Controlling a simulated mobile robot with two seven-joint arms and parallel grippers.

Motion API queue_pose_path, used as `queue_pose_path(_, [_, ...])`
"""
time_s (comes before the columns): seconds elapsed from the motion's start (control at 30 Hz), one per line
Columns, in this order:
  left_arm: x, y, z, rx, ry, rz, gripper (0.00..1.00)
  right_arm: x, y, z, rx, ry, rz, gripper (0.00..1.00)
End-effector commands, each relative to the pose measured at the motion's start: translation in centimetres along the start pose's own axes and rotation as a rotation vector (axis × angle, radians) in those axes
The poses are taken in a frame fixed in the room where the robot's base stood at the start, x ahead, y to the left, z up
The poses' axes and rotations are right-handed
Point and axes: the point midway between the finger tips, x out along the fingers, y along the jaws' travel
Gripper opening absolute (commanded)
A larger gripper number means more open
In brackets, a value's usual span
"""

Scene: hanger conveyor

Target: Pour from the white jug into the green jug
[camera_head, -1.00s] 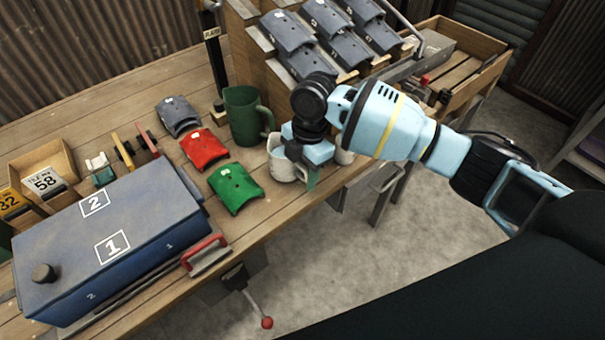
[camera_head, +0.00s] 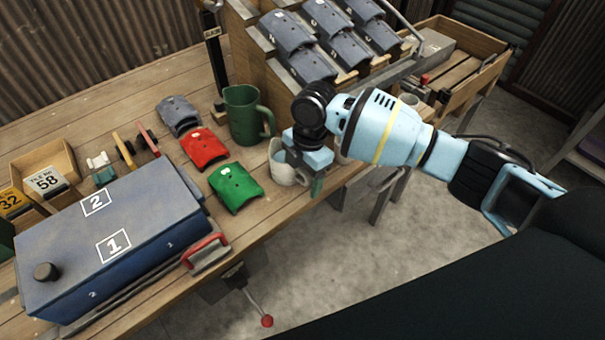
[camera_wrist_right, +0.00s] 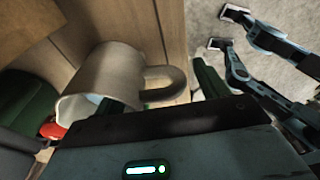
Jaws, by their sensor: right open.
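The white jug (camera_head: 287,173) stands upright near the front edge of the workbench, its mouth partly covered by my right gripper. In the right wrist view the white jug (camera_wrist_right: 115,72) has its handle toward my fingers. My right gripper (camera_head: 304,168) is open at the jug; one green finger shows by the jug's mouth and the other beyond the handle, with the handle between them. I cannot tell whether they touch it. The green jug (camera_head: 243,117) stands upright just behind and left of the white jug, its handle toward the right. My left gripper is not in view.
A red tile (camera_head: 204,148), a green tile (camera_head: 235,187) and a grey tile (camera_head: 178,115) lie left of the jugs. A blue box (camera_head: 150,215) fills the front left. A wooden rack (camera_head: 245,55) of grey tiles rises behind. The bench's front edge is close to the jug.

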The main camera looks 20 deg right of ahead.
Motion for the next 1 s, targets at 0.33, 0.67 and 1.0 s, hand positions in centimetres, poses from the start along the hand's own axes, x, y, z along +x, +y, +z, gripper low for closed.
queue_pose_path(0.33, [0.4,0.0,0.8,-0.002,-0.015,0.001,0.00,-1.9,0.1,0.0,-0.001,0.000,0.003,0.73])
queue_pose_path(0.67, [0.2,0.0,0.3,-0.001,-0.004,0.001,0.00,-6.8,0.2,-0.8,0.000,0.000,0.001,0.73])
queue_pose_path(1.0, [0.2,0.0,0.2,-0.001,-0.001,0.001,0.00,-7.8,0.1,-0.8,0.000,0.001,0.000,0.73])
